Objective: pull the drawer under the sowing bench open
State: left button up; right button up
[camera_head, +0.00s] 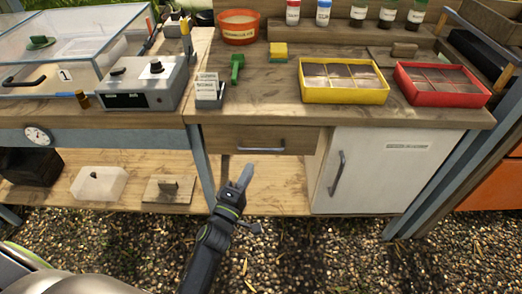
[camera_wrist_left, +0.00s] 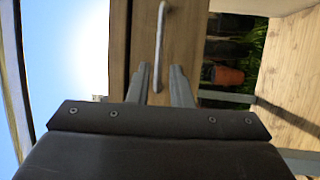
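The wooden drawer (camera_head: 222,135) sits under the bench top, and its front looks flush with the frame. Its grey bar handle (camera_head: 262,150) runs across the lower front. My left gripper (camera_head: 237,166) is just below and left of the handle, with its two fingers apart and nothing between them in the head view. In the left wrist view the handle (camera_wrist_left: 161,45) appears upright, ahead of the open fingers (camera_wrist_left: 160,70), and its lower part shows in the gap between them. I cannot tell whether they touch it. My right gripper is not in view.
A white cabinet door (camera_head: 385,170) with its own handle is right of the drawer. A bench leg (camera_head: 202,165) stands at the drawer's left. The lower shelf (camera_head: 140,195) holds a white block. Yellow (camera_head: 344,95) and red (camera_head: 440,98) trays stand on the bench top.

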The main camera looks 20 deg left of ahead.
aim_at(260, 149)
pick_arm(q)
jog(key=b+x, duration=0.2)
jog(key=x, duration=0.7)
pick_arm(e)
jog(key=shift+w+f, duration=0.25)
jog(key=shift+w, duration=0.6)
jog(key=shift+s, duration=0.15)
pick_arm(q)
grip_shut()
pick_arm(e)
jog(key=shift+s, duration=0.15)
